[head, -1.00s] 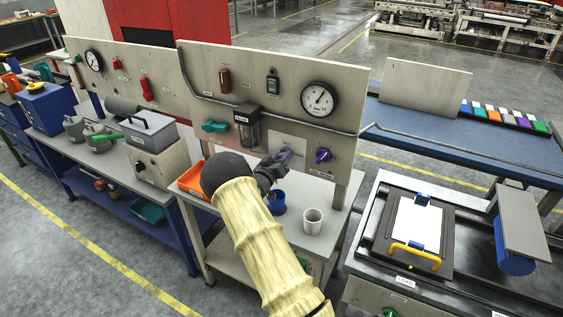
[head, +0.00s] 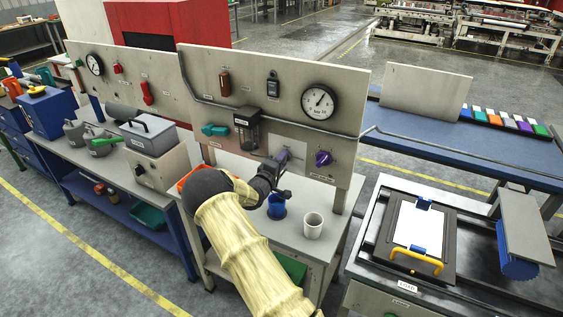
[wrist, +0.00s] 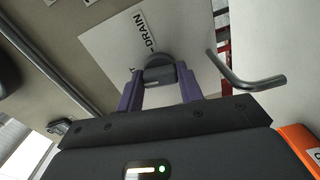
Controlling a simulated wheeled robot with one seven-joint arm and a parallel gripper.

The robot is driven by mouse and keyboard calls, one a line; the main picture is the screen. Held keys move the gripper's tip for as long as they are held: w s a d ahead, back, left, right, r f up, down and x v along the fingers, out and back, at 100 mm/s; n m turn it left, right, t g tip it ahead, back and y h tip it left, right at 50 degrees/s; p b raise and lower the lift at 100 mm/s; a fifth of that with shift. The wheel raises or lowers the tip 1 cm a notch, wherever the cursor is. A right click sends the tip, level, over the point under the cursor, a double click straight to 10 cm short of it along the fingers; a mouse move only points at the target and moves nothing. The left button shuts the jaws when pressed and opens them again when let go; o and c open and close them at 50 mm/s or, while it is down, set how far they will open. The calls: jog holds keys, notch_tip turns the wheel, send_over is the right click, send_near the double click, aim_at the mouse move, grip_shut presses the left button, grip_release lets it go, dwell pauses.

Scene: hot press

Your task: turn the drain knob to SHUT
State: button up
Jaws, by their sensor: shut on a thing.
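The drain knob (wrist: 158,70) is a dark round knob with a bar across it, on the panel beside a white plate (wrist: 115,45) lettered DRAIN. My gripper (wrist: 160,88) has its two purple fingers on either side of the knob's bar and is shut on it. In the head view my gripper (head: 282,158) meets the front panel low down, left of a purple knob (head: 322,158). There the drain knob is hidden behind my fingers, and I cannot read its setting.
A bent metal rod (wrist: 252,82) sticks out close to my gripper's right side in the wrist view. Below my wrist, a blue cup (head: 277,208) and a white cup (head: 313,226) stand on the bench. An orange tray (wrist: 298,143) shows at the lower right.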

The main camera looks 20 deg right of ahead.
jog(key=shift+a+n, duration=0.1)
jog(key=shift+n, duration=0.8)
jog(key=o, duration=1)
jog(key=b+v, duration=0.4)
jog(key=v, duration=1.3)
jog(key=shift+s+a+f, duration=0.1)
jog(key=shift+f, duration=0.05)
